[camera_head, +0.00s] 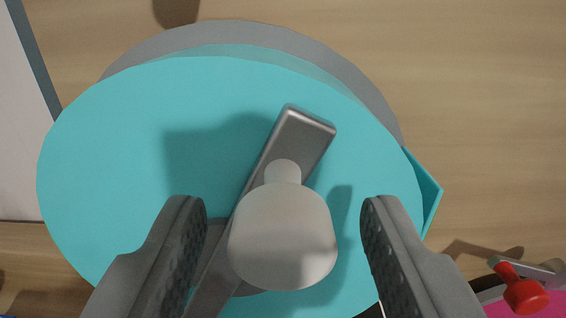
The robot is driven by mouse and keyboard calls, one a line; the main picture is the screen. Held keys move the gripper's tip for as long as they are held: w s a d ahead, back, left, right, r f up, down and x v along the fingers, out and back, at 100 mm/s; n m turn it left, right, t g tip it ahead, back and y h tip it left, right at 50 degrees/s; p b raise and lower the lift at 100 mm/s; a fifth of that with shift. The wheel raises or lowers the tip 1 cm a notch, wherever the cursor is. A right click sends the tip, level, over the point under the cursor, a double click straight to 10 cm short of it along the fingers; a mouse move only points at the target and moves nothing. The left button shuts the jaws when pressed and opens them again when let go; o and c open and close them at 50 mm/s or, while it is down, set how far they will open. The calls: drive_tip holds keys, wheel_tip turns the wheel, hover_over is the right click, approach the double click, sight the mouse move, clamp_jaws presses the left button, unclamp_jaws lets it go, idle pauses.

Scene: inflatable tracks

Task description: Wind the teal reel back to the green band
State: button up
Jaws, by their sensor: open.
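The teal reel (110,150) fills most of the view as a large round disc. A grey metal crank bar (304,133) lies across its face, running from upper right to lower left. A pale grey knob (283,240) stands on the crank and rises toward the camera. My gripper (283,222) is open, with one finger on each side of the knob. Gaps show between the knob and both fingers. A teal pointed piece (428,192) sticks out at the reel's right edge. I see no green band in this view.
A grey disc edge (270,36) shows behind the reel. A red-tipped metal part (525,294) sits at the lower right beside a pink surface (550,307). A pale panel with a grey edge (38,65) is at the left. Bare wooden table (480,90) lies at the upper right.

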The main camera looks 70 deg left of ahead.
sight(222, 153)
drive_tip(key=shift+w+a, duration=0.25)
drive_tip(key=shift+a, duration=0.4)
drive_tip(key=shift+c, duration=0.3)
clamp_jaws()
drive_tip(key=shift+s+a+r+n, duration=0.25)
drive_tip(key=shift+s+n, duration=0.45)
drive_tip(key=shift+n, duration=0.45)
drive_tip(key=shift+s+a+r+n, duration=0.1)
drive_tip(key=shift+s+a+n, duration=0.1)
drive_tip(key=shift+s+n, duration=0.7)
drive_tip(key=shift+w+n, duration=0.25)
drive_tip(key=shift+o, duration=0.3)
unclamp_jaws()
drive_tip(key=v, duration=1.7)
drive_tip(key=shift+d, duration=0.2)
